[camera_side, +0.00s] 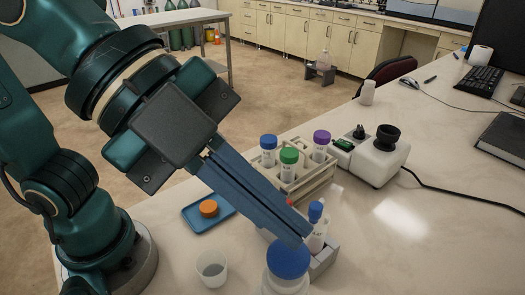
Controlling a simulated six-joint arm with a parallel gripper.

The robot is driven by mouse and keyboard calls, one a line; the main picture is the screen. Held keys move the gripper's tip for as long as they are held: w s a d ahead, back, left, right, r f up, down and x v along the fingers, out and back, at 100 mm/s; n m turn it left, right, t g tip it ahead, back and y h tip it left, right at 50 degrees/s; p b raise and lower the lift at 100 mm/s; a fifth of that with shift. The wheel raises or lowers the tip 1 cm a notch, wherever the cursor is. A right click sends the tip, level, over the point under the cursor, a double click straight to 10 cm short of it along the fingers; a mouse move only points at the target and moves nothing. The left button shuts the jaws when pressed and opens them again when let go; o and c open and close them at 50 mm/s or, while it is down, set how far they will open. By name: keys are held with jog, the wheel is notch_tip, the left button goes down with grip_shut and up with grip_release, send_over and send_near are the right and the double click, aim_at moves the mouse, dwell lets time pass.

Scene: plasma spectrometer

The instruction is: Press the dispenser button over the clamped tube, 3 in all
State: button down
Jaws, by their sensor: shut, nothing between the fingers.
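My gripper (304,236) is shut and empty, its long blue fingers slanting down to the right. The tips are just above and behind the large blue top (288,258) of a white bottle at the front; I cannot tell whether they touch it. A small white bottle with a blue top (316,212) stands right beside the tips. It may be the dispenser, but its button is not clear. A grey block (325,260), perhaps the clamp, shows behind the large bottle. The clamped tube cannot be made out and may be hidden by the fingers.
A beige rack (312,184) holds blue-, green- and purple-capped tubes behind the fingers. An orange cap (208,208) lies on a blue tray (222,219). A white cup (211,269) stands in front. A white device (372,158) stands at right. The bench's right front is clear.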

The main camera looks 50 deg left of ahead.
aim_at(277, 248)
jog(key=shift+f, duration=0.1)
jog(key=shift+f, duration=0.35)
jog(key=shift+f, duration=0.85)
dwell(1.0)
jog(key=shift+r, duration=1.3)
jog(key=shift+r, duration=2.5)
dwell(0.5)
